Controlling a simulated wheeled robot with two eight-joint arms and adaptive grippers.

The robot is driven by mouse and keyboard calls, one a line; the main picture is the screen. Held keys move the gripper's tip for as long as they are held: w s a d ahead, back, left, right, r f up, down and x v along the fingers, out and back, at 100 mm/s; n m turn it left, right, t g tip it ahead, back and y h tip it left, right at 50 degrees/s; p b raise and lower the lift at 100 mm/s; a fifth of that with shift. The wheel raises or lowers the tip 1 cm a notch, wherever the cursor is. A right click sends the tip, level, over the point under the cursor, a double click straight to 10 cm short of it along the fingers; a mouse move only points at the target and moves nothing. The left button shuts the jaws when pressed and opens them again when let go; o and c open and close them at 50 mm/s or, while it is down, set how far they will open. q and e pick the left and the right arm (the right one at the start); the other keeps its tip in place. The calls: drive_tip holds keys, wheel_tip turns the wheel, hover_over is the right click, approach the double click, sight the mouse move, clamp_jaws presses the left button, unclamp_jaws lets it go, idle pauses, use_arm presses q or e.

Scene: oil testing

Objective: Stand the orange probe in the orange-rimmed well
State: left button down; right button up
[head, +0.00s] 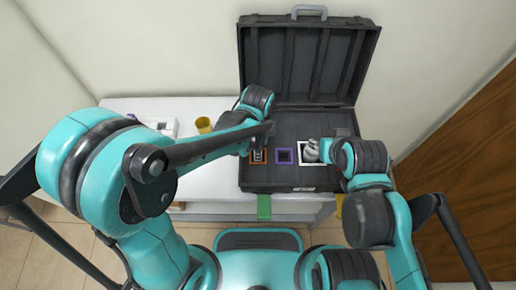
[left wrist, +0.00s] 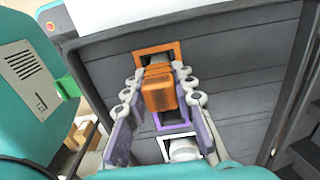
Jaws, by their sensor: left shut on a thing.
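The orange probe (left wrist: 160,90) is between the fingers of my left gripper (left wrist: 160,92), which is shut on it. In the left wrist view the probe's blocky orange top faces the camera, and its lower end is hidden. The orange-rimmed well (left wrist: 158,49) shows just beyond the probe, in the floor of the dark case. In the head view my left gripper (head: 263,139) is over or beside the orange-rimmed well (head: 258,162); I cannot tell how deep the probe sits. My right gripper (head: 318,150) is at the white-rimmed well; its fingers are unclear.
The open black case (head: 262,180) has its lid raised behind. A purple-rimmed well (head: 284,156) and a white-rimmed well (head: 301,161) lie right of the orange one. A pale round thing (left wrist: 184,151) shows at the white well. A yellow cup (head: 204,125) stands on the white table (head: 205,185).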

use_arm(q)
drive_tip(key=shift+f+b, duration=0.55)
idle(0.5)
drive_tip(key=c, duration=1.5)
unclamp_jaws()
drive_tip(key=shift+c, duration=0.2)
wheel_tip(320, 180, up, 11)
drive_tip(key=p, duration=0.8)
drive_tip(key=shift+p, duration=0.4)
